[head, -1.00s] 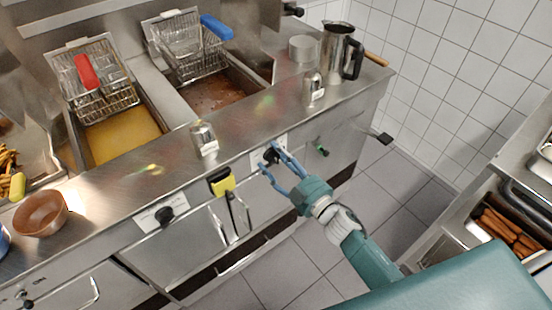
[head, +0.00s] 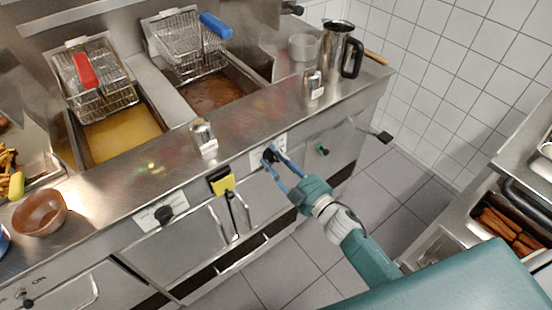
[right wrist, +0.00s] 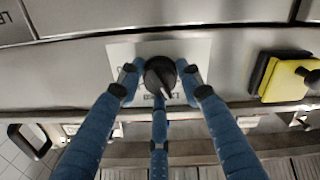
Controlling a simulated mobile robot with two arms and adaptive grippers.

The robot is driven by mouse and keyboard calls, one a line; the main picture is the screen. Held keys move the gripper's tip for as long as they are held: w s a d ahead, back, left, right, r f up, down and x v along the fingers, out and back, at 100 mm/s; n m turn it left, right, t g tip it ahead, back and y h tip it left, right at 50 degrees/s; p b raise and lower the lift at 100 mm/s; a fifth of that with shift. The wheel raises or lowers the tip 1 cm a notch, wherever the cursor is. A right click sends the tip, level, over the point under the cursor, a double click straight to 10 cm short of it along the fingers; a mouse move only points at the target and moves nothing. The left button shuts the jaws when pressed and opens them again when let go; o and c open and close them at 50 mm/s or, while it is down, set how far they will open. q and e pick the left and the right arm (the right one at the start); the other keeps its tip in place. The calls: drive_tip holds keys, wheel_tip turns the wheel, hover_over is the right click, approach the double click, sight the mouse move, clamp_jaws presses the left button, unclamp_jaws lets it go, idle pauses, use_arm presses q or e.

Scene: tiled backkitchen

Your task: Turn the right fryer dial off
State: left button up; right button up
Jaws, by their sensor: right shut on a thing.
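The right fryer dial (head: 270,155) is a black knob on a white label plate on the fryer's front panel, below the right vat. In the right wrist view the dial (right wrist: 160,74) is seen close up, its white pointer line toward the bottom of the picture, slightly right. My right gripper (head: 273,157) has its blue fingers around the dial. In the right wrist view the gripper (right wrist: 160,80) has fingers on both sides of the knob and one below, shut on it. Part of the plate's lettering is hidden. My left gripper is out of view.
A second black dial (head: 164,214) is on the panel to the left. A green knob (head: 321,149) is to the right. Salt shakers and a metal jug (head: 337,50) stand on the counter. The floor below is clear.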

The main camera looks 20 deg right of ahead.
drive_tip(key=n, duration=0.4)
drive_tip(key=n+b, duration=0.1)
drive_tip(key=n, duration=0.1)
drive_tip(key=shift+a+r+n, duration=0.25)
drive_tip(key=shift+r+n, duration=0.05)
drive_tip(key=shift+n, duration=0.1)
idle(0.4)
drive_tip(key=o, duration=1.1)
drive_tip(key=shift+a, duration=0.1)
drive_tip(key=shift+o, duration=0.2)
drive_tip(key=shift+f, duration=0.1)
drive_tip(key=shift+s+f, duration=0.1)
drive_tip(key=v, duration=1.2)
